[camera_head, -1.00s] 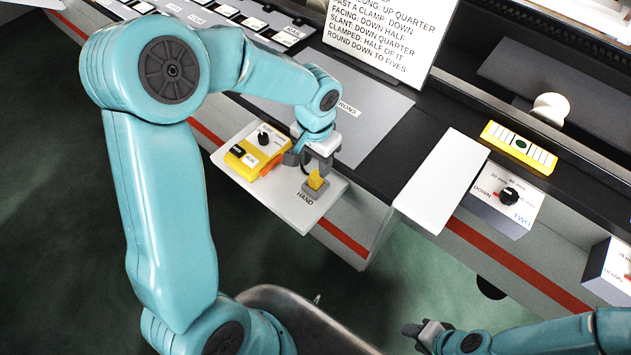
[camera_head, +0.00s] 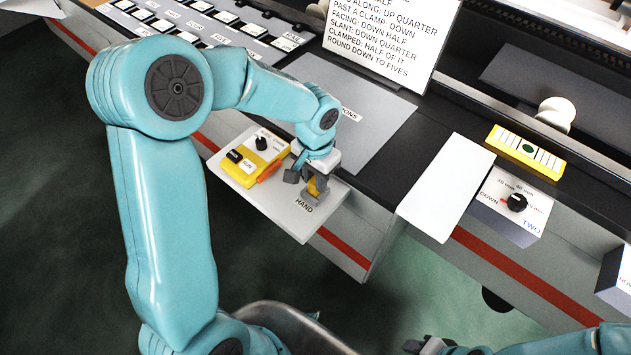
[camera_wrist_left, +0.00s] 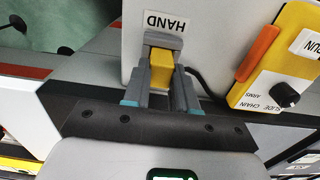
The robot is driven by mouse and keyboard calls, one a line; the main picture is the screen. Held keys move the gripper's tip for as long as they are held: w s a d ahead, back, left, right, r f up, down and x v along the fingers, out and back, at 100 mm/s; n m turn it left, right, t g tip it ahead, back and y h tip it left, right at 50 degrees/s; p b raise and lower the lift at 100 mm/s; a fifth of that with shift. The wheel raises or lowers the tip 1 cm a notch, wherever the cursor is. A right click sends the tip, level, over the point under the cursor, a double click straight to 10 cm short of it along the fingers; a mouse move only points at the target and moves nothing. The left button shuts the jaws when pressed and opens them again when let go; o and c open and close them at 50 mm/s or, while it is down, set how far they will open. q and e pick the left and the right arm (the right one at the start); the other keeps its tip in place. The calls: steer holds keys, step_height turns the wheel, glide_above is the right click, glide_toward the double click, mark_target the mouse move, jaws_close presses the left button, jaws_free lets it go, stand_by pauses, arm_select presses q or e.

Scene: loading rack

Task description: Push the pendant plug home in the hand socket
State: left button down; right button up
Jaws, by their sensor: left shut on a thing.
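The yellow plug (camera_wrist_left: 161,70) is between the fingers of my left gripper (camera_wrist_left: 165,85), which is shut on it. The plug sits at the grey hand socket (camera_wrist_left: 163,40) on a white plate marked HAND. In the head view, my left gripper (camera_head: 314,186) is low over the plate, and the fingers partly hide the plug (camera_head: 313,188). I cannot tell how deep the plug sits. The yellow pendant (camera_head: 237,172), with a knob and buttons, lies on the plate to the left. My right gripper (camera_head: 420,346) shows only partly at the bottom edge.
A dark cable (camera_wrist_left: 205,88) runs beside the fingers toward the pendant. A sign with printed lines (camera_head: 390,40) stands behind. A white panel (camera_head: 446,188) and a box with a knob marked TWO (camera_head: 512,205) are to the right.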

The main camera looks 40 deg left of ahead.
arm_select(q)
step_height(320, 180, up, 8)
steer(key=p, duration=0.6)
steer(key=shift+r, duration=0.2)
steer(key=shift+f, duration=0.2)
steer(key=shift+f+b, duration=0.15)
steer(key=shift+b, duration=0.15)
step_height(320, 180, down, 7)
steer(key=b, duration=0.6)
steer(key=shift+f, duration=0.2)
steer(key=shift+f+b, duration=0.15)
steer(key=shift+b, duration=0.25)
